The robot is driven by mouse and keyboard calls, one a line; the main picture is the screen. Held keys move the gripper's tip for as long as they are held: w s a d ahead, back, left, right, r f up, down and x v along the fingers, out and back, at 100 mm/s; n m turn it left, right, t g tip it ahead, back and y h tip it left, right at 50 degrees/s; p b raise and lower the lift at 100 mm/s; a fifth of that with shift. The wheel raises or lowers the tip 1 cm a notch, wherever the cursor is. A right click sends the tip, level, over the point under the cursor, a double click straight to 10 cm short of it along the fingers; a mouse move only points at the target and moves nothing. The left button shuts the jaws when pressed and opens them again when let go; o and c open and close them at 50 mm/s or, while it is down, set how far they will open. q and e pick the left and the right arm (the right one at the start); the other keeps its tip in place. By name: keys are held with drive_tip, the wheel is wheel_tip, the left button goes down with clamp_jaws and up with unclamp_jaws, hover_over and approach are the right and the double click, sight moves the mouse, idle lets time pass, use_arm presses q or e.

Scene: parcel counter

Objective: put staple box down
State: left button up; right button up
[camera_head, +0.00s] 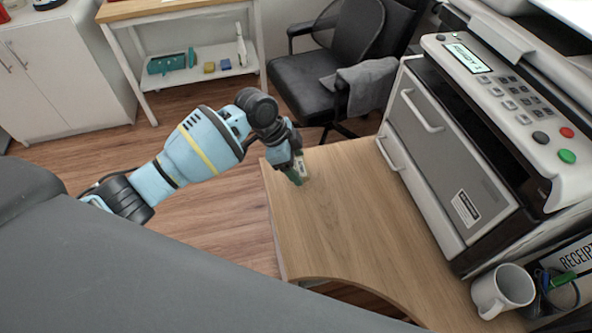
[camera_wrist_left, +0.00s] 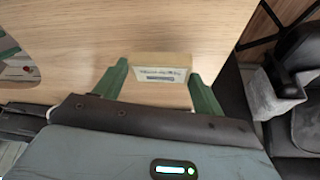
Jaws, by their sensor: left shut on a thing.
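The staple box (camera_wrist_left: 160,68) is a small cream carton with a printed label. In the left wrist view it sits between the two green fingers of my left gripper (camera_wrist_left: 158,85). In the head view my left gripper (camera_head: 299,172) is at the far left corner of the wooden counter (camera_head: 345,215), shut on the box, which is partly hidden by the fingers. The box is over the counter top, close to its surface; I cannot tell whether it touches. My right gripper is not in view.
A large printer (camera_head: 450,150) stands at the right of the counter. A white mug (camera_head: 503,290) and a receipt holder (camera_head: 570,270) are at the front right. A black office chair (camera_head: 320,85) is behind the counter. The middle of the counter top is clear.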

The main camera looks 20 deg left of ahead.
use_arm(q)
drive_tip(key=shift+f, duration=1.7)
drive_tip(key=shift+f, duration=0.25)
drive_tip(key=o, duration=1)
drive_tip(key=shift+r, duration=0.1)
drive_tip(key=v, duration=1.2)
drive_tip(key=shift+r+p, duration=0.15)
drive_tip(key=shift+p, duration=0.25)
drive_tip(key=shift+s, duration=0.1)
